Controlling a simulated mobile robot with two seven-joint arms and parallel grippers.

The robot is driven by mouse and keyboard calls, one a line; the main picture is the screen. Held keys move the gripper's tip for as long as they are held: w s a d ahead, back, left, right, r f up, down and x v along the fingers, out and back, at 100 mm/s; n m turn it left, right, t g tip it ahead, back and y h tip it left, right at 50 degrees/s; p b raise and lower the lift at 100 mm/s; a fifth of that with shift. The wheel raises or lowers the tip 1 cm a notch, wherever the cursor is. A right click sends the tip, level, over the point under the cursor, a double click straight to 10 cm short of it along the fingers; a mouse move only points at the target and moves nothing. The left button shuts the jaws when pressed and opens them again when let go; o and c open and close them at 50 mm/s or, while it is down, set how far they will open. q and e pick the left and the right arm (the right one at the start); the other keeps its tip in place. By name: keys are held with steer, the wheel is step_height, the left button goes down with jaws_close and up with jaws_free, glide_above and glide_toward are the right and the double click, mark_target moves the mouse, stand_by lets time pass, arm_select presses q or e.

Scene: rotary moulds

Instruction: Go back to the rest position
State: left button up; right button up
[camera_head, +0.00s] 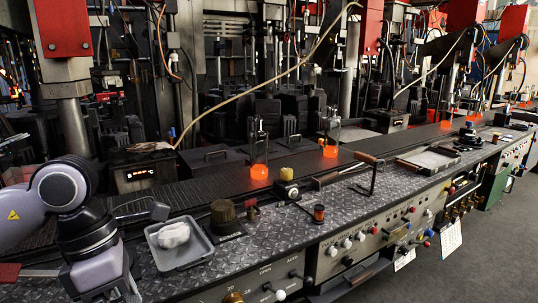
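My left arm enters at the left edge in the head view, with its grey and dark wrist links over the near left end of the bench. A dark, finger-like part (142,210) shows just right of the wrist. I cannot tell whether it belongs to my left gripper or lies on the bench, nor whether the gripper is open or holds something. My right arm and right gripper are not in view.
A grey tray (180,256) with a white lump is close to my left wrist. Glass bottles with glowing orange bases (259,150) (330,128) stand along the dark conveyor (210,186). Machines crowd behind it. Bare floor (480,255) lies at the right.

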arm_select(q)
steer(key=s+d+r+n+g+h, duration=0.2)
steer(key=d+n+h, duration=0.1)
steer(key=d+h, duration=0.5)
steer(key=s+d+r+n+g+h, duration=0.1)
steer(key=s+d+n+g+h, duration=0.1)
steer(key=d+h, duration=0.65)
steer(key=w+a+f+n+t+y, duration=0.1)
steer(key=w+a+f+n+t, duration=0.25)
steer(key=n+t, duration=0.7)
steer(key=w+a+f+n+t+y, duration=0.15)
steer(key=w+n+t, duration=0.35)
steer(key=n+t, duration=0.6)
steer(key=a+f+n+t+y, duration=0.2)
steer(key=a+f+n+y, duration=0.3)
steer(key=f+n+y, duration=0.3)
steer(key=s+a+f+n+g+y, duration=0.3)
steer(key=s+a+f+n, duration=0.1)
steer(key=f, duration=0.7)
steer(key=s+a+f+n+g+y, duration=0.3)
steer(key=s+f+n, duration=0.4)
steer(key=f, duration=0.4)
steer(key=shift+s+a+g+y+p, duration=0.4)
steer(key=shift+s+g, duration=0.3)
steer(key=shift+g, duration=0.05)
steer(key=shift+f, duration=0.1)
